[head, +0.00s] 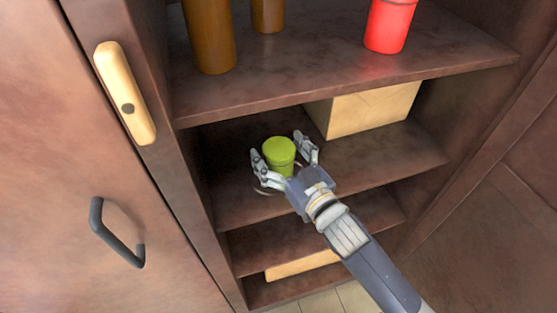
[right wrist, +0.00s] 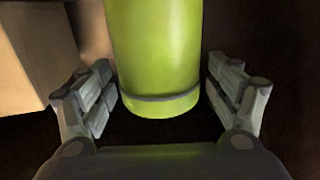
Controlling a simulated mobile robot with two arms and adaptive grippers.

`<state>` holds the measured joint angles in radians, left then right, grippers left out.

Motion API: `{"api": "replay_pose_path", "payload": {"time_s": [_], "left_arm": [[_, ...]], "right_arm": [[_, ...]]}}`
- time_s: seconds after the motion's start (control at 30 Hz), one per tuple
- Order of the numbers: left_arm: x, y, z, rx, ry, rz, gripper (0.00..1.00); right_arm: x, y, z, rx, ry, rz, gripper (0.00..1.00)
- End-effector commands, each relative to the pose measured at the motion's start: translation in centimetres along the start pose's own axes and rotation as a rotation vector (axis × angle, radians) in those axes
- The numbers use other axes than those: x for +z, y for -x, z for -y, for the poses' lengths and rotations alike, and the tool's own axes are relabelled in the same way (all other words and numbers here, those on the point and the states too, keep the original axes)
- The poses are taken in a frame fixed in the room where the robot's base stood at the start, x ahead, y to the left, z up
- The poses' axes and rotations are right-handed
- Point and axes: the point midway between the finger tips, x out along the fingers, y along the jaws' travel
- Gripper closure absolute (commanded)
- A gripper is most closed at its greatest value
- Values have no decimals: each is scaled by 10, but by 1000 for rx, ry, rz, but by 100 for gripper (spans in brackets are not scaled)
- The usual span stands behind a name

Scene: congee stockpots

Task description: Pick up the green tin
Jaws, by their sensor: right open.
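The green tin (head: 280,154) stands on the middle shelf (head: 375,157) of a dark brown cabinet. My right gripper (head: 279,143) reaches in from the lower right, with its fingers spread on either side of the tin. In the right wrist view, the tin (right wrist: 155,55) fills the space between the two open fingers of my right gripper (right wrist: 158,95). A dark gap shows between the tin and the right finger, and the left finger also looks apart from it. My left gripper is not in view.
A tan box (head: 362,109) stands at the back right of the same shelf. The shelf above (head: 330,75) holds a red container (head: 389,25) and two brown ones (head: 209,37). A door with a dark handle (head: 117,233) is at left.

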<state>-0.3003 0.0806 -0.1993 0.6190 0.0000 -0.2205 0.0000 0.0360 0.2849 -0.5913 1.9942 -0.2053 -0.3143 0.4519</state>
Motion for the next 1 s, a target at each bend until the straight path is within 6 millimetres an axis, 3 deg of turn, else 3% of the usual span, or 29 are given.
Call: {"api": "replay_pose_path", "payload": {"time_s": [0.13, 0.17, 0.4, 0.77, 1.0], "left_arm": [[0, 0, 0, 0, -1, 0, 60], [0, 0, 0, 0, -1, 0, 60], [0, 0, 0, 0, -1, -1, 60], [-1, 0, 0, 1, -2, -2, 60], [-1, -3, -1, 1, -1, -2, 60]], "right_arm": [[0, 0, 0, 0, 0, 0, 17], [0, 0, 0, 0, 0, 0, 22], [0, 0, 0, 0, 0, 0, 75], [-4, 0, 0, 0, 0, -3, 75], [-27, 0, 0, -1, 2, -8, 75]]}}
